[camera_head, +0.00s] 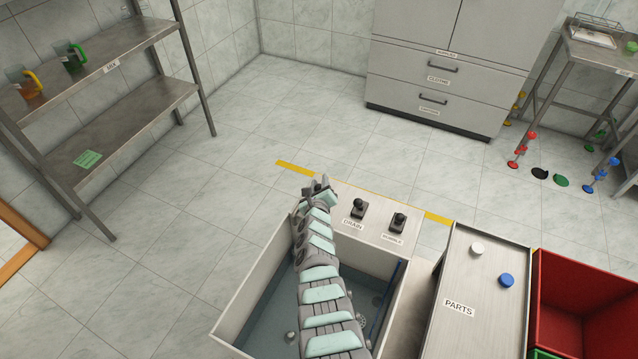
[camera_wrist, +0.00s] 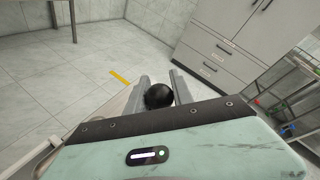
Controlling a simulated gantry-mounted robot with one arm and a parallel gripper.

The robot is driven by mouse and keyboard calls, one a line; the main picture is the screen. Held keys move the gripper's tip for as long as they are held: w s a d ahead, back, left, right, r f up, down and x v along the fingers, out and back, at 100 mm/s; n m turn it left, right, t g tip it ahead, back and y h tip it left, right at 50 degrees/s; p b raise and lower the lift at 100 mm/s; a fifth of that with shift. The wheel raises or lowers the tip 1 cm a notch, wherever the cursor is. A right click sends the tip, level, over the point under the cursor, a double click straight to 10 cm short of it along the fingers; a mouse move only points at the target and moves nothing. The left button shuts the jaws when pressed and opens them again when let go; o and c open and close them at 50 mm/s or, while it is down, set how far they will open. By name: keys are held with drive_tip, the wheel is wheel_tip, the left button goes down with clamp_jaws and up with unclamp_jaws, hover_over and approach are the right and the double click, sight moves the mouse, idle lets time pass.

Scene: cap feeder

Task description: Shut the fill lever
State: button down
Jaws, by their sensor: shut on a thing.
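My gripper (camera_head: 322,186) is at the left end of the panel behind the sink, and my arm reaches over the sink to it. In the wrist view, my gripper's fingers (camera_wrist: 160,84) are on either side of a round black knob (camera_wrist: 159,96) and shut on it. This is the leftmost lever of the row, taken to be the fill lever. Its label, stem and base are hidden by my arm and gripper, so I cannot tell its tilt.
To the right on the panel stand the drain lever (camera_head: 359,207) and another black lever (camera_head: 398,221). The sink (camera_head: 258,290) lies below my arm. A parts tray (camera_head: 480,300) with a white cap (camera_head: 477,248) and blue cap (camera_head: 507,280) stands right, beside a red bin (camera_head: 590,285).

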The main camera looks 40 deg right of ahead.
drive_tip(key=c, duration=1.3)
unclamp_jaws()
drive_tip(key=shift+a+f, duration=0.1)
drive_tip(key=shift+a, duration=0.1)
drive_tip(key=shift+o, duration=1)
drive_tip(key=shift+d, duration=0.1)
drive_tip(key=p+v, duration=1.1)
drive_tip(key=shift+p, duration=0.35)
